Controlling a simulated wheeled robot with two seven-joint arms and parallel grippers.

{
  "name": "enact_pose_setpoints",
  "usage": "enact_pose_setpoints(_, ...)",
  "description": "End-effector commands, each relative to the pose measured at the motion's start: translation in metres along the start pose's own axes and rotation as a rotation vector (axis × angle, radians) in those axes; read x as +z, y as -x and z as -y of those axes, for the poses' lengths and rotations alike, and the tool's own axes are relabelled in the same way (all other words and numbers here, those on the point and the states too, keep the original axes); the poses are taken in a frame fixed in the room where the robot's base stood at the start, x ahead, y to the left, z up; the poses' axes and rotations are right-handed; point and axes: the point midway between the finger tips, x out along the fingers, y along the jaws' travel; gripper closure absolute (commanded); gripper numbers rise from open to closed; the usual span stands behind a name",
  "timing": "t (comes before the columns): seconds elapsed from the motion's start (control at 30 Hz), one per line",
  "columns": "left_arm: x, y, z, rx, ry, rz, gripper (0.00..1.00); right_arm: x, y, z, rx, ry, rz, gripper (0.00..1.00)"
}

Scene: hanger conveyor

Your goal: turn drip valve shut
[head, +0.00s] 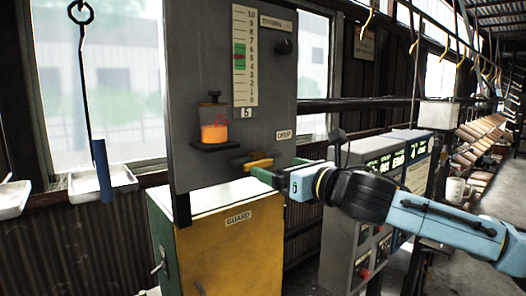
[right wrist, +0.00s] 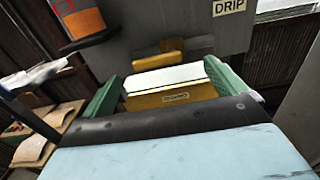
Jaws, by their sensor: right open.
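The drip valve's orange-yellow handle (head: 258,161) juts from the grey panel (head: 205,90), below and left of the DRIP label (head: 284,135). In the right wrist view the handle (right wrist: 158,60) lies ahead, roughly between the green fingers, with a small round-cornered part (right wrist: 172,43) above it. My right gripper (head: 262,174) reaches in from the right, open, close to the handle. Its spread fingers also show in the wrist view (right wrist: 161,76), with nothing held between them. Whether a finger touches the handle I cannot tell. My left gripper is not in view.
An orange-filled cup (head: 214,132) sits on a small shelf left of the valve. A yellow GUARD box (head: 215,245) with a white top stands below. White trays (head: 104,182) hang at left. A grey control cabinet (head: 345,240) stands at right.

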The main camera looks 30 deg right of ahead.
Motion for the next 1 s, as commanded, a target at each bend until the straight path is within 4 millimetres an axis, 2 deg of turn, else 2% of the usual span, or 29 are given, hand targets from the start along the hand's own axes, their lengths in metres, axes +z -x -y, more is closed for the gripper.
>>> enact_pose_setpoints(0.03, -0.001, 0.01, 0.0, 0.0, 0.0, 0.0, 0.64, 0.006, -0.004, -0.003, 0.005, -0.002, 0.003, 0.04)
enact_pose_setpoints(0.1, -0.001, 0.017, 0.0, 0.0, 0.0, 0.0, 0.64, 0.006, -0.009, -0.007, 0.012, 0.001, 0.003, 0.04)
enact_pose_setpoints(0.5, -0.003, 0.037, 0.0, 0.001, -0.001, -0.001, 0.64, 0.002, -0.054, -0.005, 0.009, 0.001, 0.002, 0.04)
enact_pose_setpoints(0.93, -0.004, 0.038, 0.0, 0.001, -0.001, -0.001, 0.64, 0.0, -0.061, -0.006, 0.009, 0.005, 0.0, 0.04)
enact_pose_setpoints(1.0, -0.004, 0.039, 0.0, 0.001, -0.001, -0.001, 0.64, 0.0, -0.061, -0.006, 0.009, 0.005, 0.0, 0.11)
